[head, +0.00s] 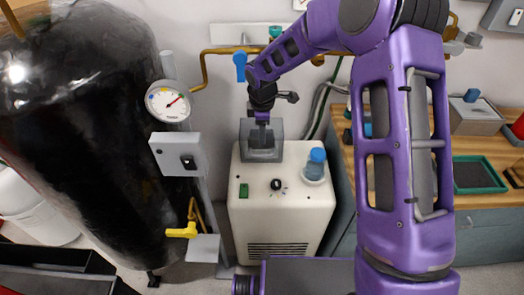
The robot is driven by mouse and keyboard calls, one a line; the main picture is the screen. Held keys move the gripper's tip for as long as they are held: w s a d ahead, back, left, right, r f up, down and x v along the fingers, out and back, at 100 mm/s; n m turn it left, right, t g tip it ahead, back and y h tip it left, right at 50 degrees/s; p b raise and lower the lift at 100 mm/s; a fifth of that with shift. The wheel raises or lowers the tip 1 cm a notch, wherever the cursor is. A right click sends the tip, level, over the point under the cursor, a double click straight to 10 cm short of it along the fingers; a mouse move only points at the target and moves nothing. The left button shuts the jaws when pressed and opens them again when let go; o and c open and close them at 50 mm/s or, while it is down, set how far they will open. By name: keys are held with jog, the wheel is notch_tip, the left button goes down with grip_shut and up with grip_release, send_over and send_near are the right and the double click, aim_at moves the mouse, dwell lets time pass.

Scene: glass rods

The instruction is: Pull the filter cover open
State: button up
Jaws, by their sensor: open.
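A cream machine (280,213) stands on the floor at the middle of the head view. On its top, at the back left, is a grey box-like part (246,131), which may be the filter cover; its edges and any hinge are hard to make out. My gripper (262,143) reaches down in front of this grey part and hides some of it. The gripper is open. The fingertips are small and dark, and I cannot tell whether they touch the grey part.
A blue-capped jar (316,166) sits right of the gripper on the machine. A black tank (85,120) with a gauge (168,101) and a yellow lever (181,231) is at left. A wooden bench (485,152) is at right. Brass pipe (204,65) runs along the wall behind.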

aim_at(262, 156)
jog(key=f, duration=0.3)
jog(key=w+f, duration=0.1)
jog(key=f, duration=0.3)
jog(key=w+f+b, duration=0.1)
jog(key=f, duration=0.3)
jog(key=shift+a, duration=0.1)
grip_shut()
dwell(1.0)
